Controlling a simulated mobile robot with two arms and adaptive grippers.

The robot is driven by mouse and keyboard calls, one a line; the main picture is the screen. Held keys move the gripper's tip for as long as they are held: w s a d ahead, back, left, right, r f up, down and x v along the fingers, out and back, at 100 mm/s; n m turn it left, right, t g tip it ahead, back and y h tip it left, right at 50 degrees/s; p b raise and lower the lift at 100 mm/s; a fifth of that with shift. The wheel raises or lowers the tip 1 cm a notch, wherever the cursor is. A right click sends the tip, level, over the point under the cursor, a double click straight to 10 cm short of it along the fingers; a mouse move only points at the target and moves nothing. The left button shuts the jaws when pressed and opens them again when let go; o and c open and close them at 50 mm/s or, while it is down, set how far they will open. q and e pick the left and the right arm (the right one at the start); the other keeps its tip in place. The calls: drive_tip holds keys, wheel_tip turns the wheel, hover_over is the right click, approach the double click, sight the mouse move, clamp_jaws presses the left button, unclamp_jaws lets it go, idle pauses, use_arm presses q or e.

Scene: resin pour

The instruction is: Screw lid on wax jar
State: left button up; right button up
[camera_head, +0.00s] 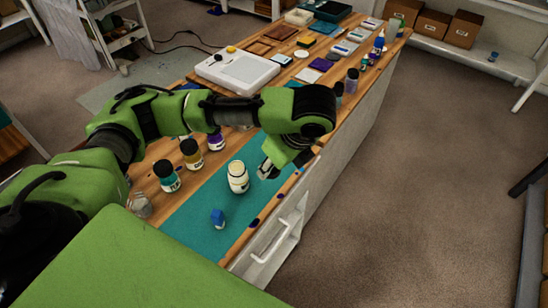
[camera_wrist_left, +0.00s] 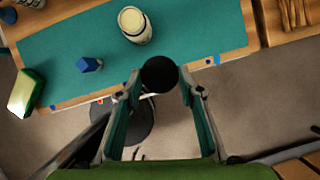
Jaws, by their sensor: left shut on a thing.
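The wax jar (camera_head: 238,178) stands upright on the teal mat (camera_head: 195,222), with a cream-coloured top and no lid on it. In the left wrist view the jar (camera_wrist_left: 135,25) is just beyond the fingertips, slightly left. My left gripper (camera_head: 267,170) is beside the jar on its right in the head view, apart from it. In the wrist view the left gripper (camera_wrist_left: 158,82) is shut on a round black lid (camera_wrist_left: 159,74), held between the fingertips. The arm hides most of the lid in the head view. My right gripper is in neither view.
A small blue object (camera_head: 218,217) stands on the mat near the jar. A white flat device (camera_head: 238,72) lies farther back. The mat's front is mostly clear.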

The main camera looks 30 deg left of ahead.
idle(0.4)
use_arm(q)
drive_tip(key=n, duration=0.1)
drive_tip(key=s+n+g, duration=0.1)
drive_tip(key=shift+n, duration=0.4)
drive_tip(key=s+d+r+n+g+h+b, duration=0.1)
drive_tip(key=s+n+g+h, duration=0.1)
drive_tip(key=n, duration=0.7)
drive_tip(key=s+d+r+n+g+h+b, duration=0.1)
drive_tip(key=s+n, duration=0.4)
drive_tip(key=n, duration=0.5)
drive_tip(key=shift+s+d+r+g+h, duration=0.4)
drive_tip(key=shift+r+g+h, duration=0.3)
drive_tip(key=shift+g, duration=0.4)
drive_tip(key=shift+w, duration=0.1)
